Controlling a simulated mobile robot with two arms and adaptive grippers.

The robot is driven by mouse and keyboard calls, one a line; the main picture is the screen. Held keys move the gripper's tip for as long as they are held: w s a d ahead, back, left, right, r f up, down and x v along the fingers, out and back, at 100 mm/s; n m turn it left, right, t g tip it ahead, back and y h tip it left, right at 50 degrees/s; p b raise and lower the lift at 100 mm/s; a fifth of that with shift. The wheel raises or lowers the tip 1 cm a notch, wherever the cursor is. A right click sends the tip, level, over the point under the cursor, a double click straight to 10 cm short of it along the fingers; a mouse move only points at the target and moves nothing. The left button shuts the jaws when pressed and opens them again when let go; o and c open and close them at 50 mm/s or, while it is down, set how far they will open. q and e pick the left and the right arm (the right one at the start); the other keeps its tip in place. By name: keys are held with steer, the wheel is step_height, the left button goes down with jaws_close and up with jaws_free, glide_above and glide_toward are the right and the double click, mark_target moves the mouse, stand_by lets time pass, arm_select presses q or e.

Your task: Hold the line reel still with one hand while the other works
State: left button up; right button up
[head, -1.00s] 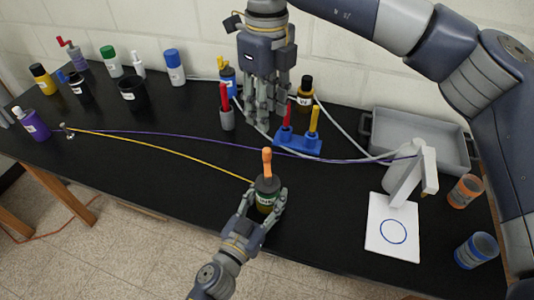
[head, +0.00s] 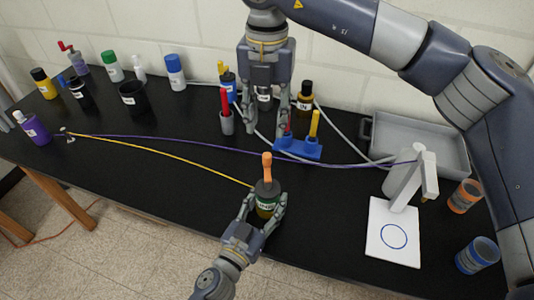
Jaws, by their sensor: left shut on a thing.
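The line reel (head: 266,197) is a dark, olive-banded cylinder with an orange handle on top. It stands upright near the front edge of the black table. A yellow line (head: 165,151) runs from it to a small metal fitting (head: 67,134) at the far left. My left gripper (head: 267,212) is shut on the reel, a finger on each side of its lower body. My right gripper (head: 264,132) points down at the back middle, behind the reel and clear of it. Its fingers are apart with nothing seen held between them.
A blue holder (head: 298,149) with red and yellow sticks stands close to my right gripper. A purple line (head: 200,143) crosses the table to a white stand (head: 404,178). A grey tray (head: 445,147), white card (head: 378,243) and two cups are at right. Bottles line the back left.

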mark_target(267, 154)
step_height(267, 154, down, 11)
stand_by(0.4)
steer(key=shift+c, duration=0.2)
jaws_close()
